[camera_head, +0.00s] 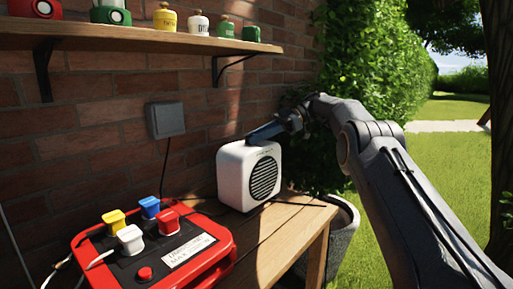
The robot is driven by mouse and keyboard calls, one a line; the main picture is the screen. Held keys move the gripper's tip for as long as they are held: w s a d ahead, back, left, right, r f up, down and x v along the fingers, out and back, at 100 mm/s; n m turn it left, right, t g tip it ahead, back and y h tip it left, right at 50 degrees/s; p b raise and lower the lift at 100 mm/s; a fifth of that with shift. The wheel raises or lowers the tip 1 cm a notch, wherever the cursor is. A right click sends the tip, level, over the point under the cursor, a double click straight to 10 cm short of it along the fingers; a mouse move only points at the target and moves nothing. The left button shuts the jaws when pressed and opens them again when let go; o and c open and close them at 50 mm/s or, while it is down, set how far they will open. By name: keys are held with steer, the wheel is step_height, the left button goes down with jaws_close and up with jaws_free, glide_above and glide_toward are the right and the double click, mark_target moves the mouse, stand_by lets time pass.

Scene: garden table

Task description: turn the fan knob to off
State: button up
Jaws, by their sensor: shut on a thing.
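The white box-shaped fan (231,178) stands upright on the wooden table, with a round dark grille on its front facing right. My gripper (251,137) reaches in from the right and is down at the fan's top. It is shut on the fan knob there. The knob itself is hidden by the gripper, so its setting cannot be seen.
A red power block (222,247) with yellow, blue, white and red plugs sits at the table's front left. Cables run behind it. A wall shelf (130,38) with small objects hangs above. A grey wall box (166,119) and planter (344,240) are nearby.

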steer(key=shift+s+d+f+n+g+b, duration=0.15)
steer(key=shift+n+g+b, duration=0.25)
steer(key=shift+b, duration=0.95)
steer(key=o, duration=1.1)
steer(key=shift+c, duration=0.2)
steer(key=shift+p, duration=0.45)
steer(key=shift+r+p, duration=0.4)
steer(key=shift+p, duration=0.45)
steer(key=shift+m+t+p, duration=0.3)
steer(key=shift+p, duration=0.2)
steer(key=shift+p, duration=0.45)
steer(key=m+t+p, duration=0.1)
steer(key=p, duration=0.2)
steer(key=m+t+p, duration=0.1)
steer(key=p, duration=0.2)
steer(key=shift+s+f, duration=0.1)
steer(key=shift+s, duration=0.15)
